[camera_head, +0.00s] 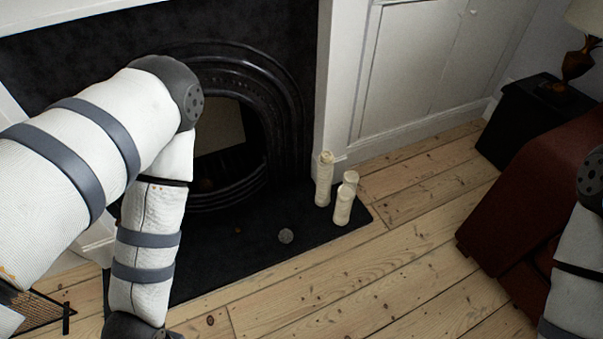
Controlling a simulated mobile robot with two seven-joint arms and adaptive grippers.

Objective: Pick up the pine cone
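A small brown object (238,231), possibly the pine cone, lies on the black hearth slab in front of the fireplace; it is too small to make out clearly. A round grey textured object (286,236) lies to its right on the same slab. My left arm comes in from the left and bends down in front of the hearth, to the left of both objects. Its gripper is below the picture's edge. Only part of my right arm shows at the right edge, and its gripper is out of view.
Cream pillar candles (324,180) stand on the right end of the hearth slab (215,275). A dark red piece of furniture (530,200) and a black side table (520,120) with a lamp (578,60) are at right. Floorboards (400,265) between are clear.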

